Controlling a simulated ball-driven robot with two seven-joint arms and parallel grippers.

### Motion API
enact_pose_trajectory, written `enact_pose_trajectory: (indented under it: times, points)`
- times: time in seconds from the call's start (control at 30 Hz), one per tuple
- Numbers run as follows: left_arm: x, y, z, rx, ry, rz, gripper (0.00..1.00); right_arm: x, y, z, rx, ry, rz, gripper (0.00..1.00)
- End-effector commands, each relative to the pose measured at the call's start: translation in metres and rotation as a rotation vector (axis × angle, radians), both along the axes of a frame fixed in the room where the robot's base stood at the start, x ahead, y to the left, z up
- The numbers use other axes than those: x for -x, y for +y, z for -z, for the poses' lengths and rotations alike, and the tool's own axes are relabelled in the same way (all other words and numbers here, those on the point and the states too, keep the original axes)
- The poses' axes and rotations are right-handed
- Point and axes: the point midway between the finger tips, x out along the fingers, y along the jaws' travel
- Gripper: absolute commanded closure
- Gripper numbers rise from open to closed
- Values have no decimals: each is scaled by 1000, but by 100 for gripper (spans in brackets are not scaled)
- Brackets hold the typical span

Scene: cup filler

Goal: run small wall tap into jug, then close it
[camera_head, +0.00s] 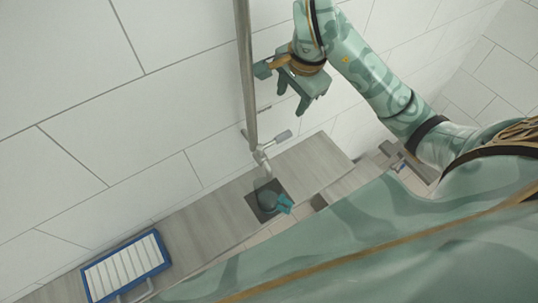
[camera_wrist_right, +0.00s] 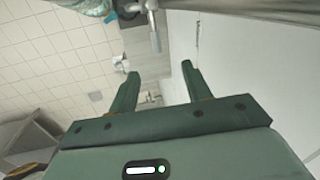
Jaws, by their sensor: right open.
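The small wall tap (camera_head: 260,156) has a grey lever handle (camera_head: 282,137) sticking out to the right and a spout pointing down. The jug (camera_head: 267,199) looks clear, with a teal handle (camera_head: 285,204). It stands on a dark square (camera_head: 254,209) on the counter, below the spout. I cannot make out any water in it. My right gripper (camera_head: 292,101) is open and empty near the wall, above and right of the tap lever, apart from it. In the right wrist view its open fingers (camera_wrist_right: 158,76) have a metal tap part (camera_wrist_right: 154,38) beyond them. My left gripper is out of view.
A metal pipe (camera_head: 245,70) runs up from the tap, left of my right gripper. A blue-framed white slatted rack (camera_head: 125,268) lies at the lower left. The grey wooden counter (camera_head: 210,215) is clear between rack and jug. The tiled wall (camera_head: 120,120) is close behind.

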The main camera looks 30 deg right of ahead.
Motion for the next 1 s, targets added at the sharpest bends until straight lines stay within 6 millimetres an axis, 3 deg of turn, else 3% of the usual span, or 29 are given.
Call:
enact_pose_trajectory:
  times: [0.3,0.43,0.63,0.77,1.0]
  points:
    - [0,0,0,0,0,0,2,0,0,0,0,0,0,53]
    - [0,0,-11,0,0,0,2,10,12,-3,-1,4,73,53]
    - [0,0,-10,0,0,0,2,9,16,7,-5,2,93,53]
    - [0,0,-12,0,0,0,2,8,16,27,-9,10,97,53]
    - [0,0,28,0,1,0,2,-4,16,91,-5,8,96,53]
